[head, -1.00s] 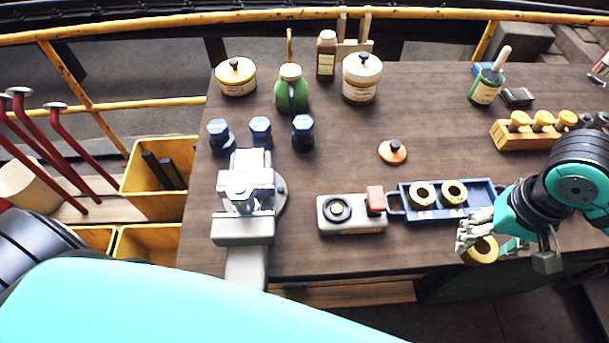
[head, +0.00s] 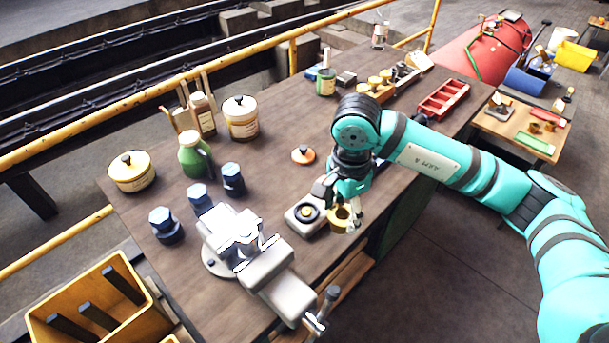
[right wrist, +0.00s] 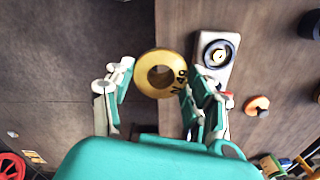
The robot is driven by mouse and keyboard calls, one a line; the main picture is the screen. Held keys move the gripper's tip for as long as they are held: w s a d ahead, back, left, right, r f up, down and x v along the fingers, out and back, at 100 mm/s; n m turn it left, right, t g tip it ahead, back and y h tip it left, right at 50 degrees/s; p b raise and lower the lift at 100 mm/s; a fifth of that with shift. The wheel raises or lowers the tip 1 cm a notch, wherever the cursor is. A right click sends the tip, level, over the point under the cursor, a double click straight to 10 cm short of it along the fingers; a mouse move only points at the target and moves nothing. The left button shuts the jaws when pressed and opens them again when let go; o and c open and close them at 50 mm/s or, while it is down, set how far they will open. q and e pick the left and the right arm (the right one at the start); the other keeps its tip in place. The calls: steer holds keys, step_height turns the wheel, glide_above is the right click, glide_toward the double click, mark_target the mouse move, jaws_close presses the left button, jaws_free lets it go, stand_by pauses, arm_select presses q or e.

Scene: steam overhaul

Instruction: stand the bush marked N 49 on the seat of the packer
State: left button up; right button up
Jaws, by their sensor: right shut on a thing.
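The brass bush marked N 49 (right wrist: 160,73) is held between the fingers of my right gripper (right wrist: 155,85); its marking faces the wrist camera. In the head view the bush (head: 341,218) hangs from my right gripper (head: 343,203) by the table's front edge. The packer, a grey block (head: 296,221) with a dark ring seat around a light centre, lies just left of the bush. The packer also shows in the right wrist view (right wrist: 213,81), right of the bush, its seat clear. My left gripper is out of view.
A grey vice (head: 265,268) stands left of the packer, with several blue-topped bolts (head: 232,179) behind it. An orange disc with a black knob (head: 303,155) lies behind the packer. My right arm hides the blue tray's place.

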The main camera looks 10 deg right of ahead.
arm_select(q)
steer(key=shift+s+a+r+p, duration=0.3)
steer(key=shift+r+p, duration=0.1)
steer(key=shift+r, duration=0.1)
arm_select(e)
steer(key=shift+w+a+f+m, duration=0.95)
steer(key=shift+w+m, duration=0.8)
steer(key=shift+m, duration=3.65)
steer(key=shift+w+a+f+m, duration=0.9)
steer(key=shift+w+m, duration=0.85)
steer(key=shift+m, duration=3.65)
steer(key=shift+w+a+f+m, duration=0.95)
steer(key=shift+w+m, duration=0.8)
steer(key=shift+m, duration=3.65)
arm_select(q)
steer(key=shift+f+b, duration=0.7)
arm_select(e)
steer(key=shift+d+f, duration=0.25)
steer(key=shift+f, duration=0.95)
steer(key=o, duration=1.5)
steer(key=shift+s, duration=0.1)
